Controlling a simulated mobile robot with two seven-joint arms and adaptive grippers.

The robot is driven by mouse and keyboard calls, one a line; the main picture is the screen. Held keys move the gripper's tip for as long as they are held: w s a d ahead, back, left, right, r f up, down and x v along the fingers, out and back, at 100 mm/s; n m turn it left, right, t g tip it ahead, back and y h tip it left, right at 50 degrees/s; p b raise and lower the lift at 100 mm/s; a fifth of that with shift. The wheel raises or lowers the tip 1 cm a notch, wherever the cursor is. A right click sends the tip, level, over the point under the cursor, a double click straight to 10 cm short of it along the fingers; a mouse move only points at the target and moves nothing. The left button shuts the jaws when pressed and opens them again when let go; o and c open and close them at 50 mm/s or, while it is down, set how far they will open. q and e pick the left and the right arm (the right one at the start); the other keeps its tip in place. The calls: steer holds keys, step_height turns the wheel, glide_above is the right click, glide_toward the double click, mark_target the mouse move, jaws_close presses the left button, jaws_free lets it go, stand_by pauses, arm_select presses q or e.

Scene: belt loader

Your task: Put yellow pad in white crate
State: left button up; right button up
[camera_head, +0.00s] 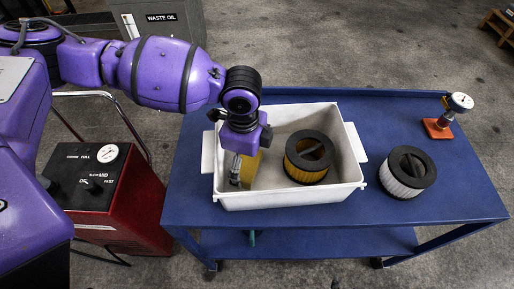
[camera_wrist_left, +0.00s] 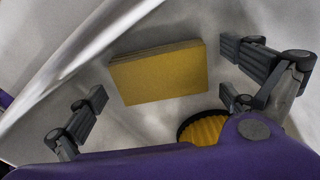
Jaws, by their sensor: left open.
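The white crate (camera_head: 283,194) stands on the blue cart. The yellow pad (camera_wrist_left: 160,73) lies inside the crate on its floor, near the left end; in the head view it shows partly (camera_head: 249,168) beside my left gripper. My left gripper (camera_head: 234,176) points down into the crate. In the left wrist view my left gripper (camera_wrist_left: 162,100) is open, with its fingers apart on either side of the pad and nothing held. My right gripper is not in view.
A round yellow filter (camera_head: 308,163) with a black top sits in the crate, right of the pad. A white filter (camera_head: 406,174) and a gauge (camera_head: 460,102) on an orange base stand on the blue cart (camera_head: 440,195). A red machine (camera_head: 110,200) stands left.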

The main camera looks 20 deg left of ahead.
mark_target(246, 164)
arm_select(q)
step_height(246, 164, up, 12)
steer(key=p, duration=0.1)
steer(key=shift+f, duration=0.2)
